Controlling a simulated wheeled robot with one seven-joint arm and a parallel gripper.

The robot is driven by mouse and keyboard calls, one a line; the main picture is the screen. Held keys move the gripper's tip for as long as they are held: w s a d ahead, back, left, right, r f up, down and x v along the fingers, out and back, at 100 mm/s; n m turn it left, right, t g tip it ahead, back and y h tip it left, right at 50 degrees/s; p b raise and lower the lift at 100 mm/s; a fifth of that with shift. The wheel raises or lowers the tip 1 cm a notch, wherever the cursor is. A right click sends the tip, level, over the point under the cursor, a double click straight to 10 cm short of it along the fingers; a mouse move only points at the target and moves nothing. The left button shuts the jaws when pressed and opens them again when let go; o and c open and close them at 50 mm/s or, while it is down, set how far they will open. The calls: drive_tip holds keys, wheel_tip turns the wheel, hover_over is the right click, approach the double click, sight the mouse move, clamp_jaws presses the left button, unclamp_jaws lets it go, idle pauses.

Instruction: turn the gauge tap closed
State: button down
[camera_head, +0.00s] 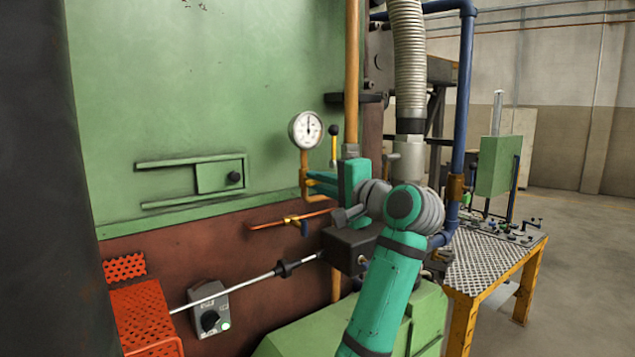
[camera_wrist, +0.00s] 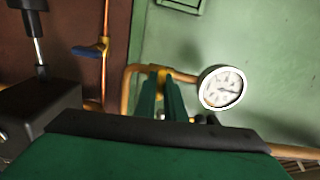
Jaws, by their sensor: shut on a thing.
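The round white gauge (camera_head: 305,130) sits on a brass pipe against the green furnace wall; it also shows in the wrist view (camera_wrist: 222,88). The gauge tap (camera_wrist: 160,76) is a small yellow piece at the brass pipe, left of the gauge in the wrist view. My gripper (camera_head: 313,181) is at the pipe just below the gauge in the head view. In the wrist view its two green fingers (camera_wrist: 161,92) are shut on the tap, one on each side. The fingers hide most of the tap, so its exact angle is unclear.
A blue-handled tap (camera_head: 292,220) on a thin copper pipe is just below my gripper. A black-knobbed lever (camera_head: 333,131) stands right of the gauge. A silver hose (camera_head: 408,60) and blue pipe (camera_head: 461,90) rise at the right. A metal-topped table (camera_head: 480,268) stands right.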

drive_tip(key=shift+d+f+m, duration=0.1)
drive_tip(key=shift+m, duration=0.4)
drive_tip(key=c, duration=1.8)
unclamp_jaws()
drive_tip(key=shift+c, duration=0.2)
drive_tip(key=v, duration=1)
drive_tip(key=shift+s+d, duration=0.2)
drive_tip(key=shift+s, duration=0.1)
